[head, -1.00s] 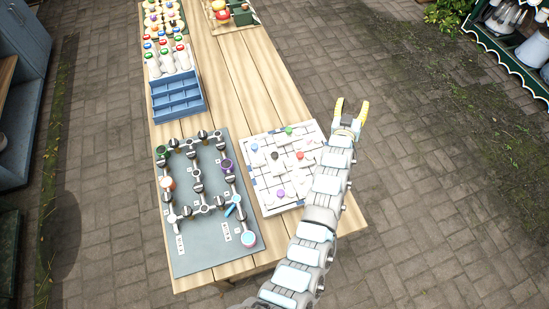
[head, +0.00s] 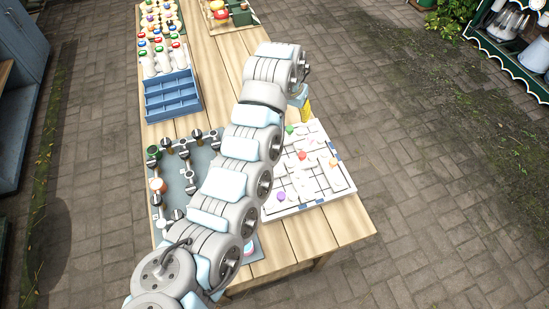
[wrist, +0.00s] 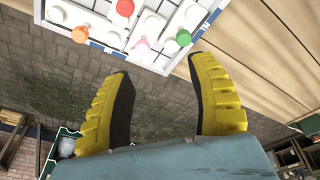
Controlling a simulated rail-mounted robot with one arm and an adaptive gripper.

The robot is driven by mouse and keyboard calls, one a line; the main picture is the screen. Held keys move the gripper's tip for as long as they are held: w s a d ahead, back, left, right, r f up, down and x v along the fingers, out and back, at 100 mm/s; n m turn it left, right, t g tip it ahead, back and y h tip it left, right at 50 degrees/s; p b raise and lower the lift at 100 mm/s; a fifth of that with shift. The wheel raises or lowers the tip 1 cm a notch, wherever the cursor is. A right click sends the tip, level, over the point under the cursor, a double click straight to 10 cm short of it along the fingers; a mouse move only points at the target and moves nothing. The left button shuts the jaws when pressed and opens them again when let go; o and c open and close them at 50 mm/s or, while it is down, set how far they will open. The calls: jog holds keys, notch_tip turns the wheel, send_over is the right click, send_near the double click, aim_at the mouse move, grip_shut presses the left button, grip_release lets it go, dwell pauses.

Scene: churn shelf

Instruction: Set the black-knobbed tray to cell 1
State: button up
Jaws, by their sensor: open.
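The white puzzle board (head: 342,184) lies at the near right of the table and holds white sliding trays with coloured knobs. A green knob (head: 289,129), a red knob (head: 301,155), an orange knob (head: 334,162) and a purple knob (head: 281,195) show. I cannot make out the black-knobbed tray; my arm covers part of the board's left side. My gripper (head: 306,108) is mostly hidden behind my wrist, near the board's far edge. In the wrist view my gripper (wrist: 160,70) has its yellow fingers apart and empty, with the board (wrist: 160,62) beyond the fingertips.
A grey panel (head: 165,222) with pipes and valves lies left of the board, partly behind my arm. A blue compartment box (head: 172,98) and several bottles (head: 165,62) stand farther back. Bare table lies at the near right; paving surrounds the table.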

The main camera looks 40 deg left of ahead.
jog(key=s+a+g, duration=0.1)
jog(key=s+g, duration=0.2)
jog(key=s, duration=0.4)
notch_tip(320, 180, down, 17)
jog(key=shift+a+r, duration=0.15)
jog(key=shift+r, duration=0.05)
grip_shut()
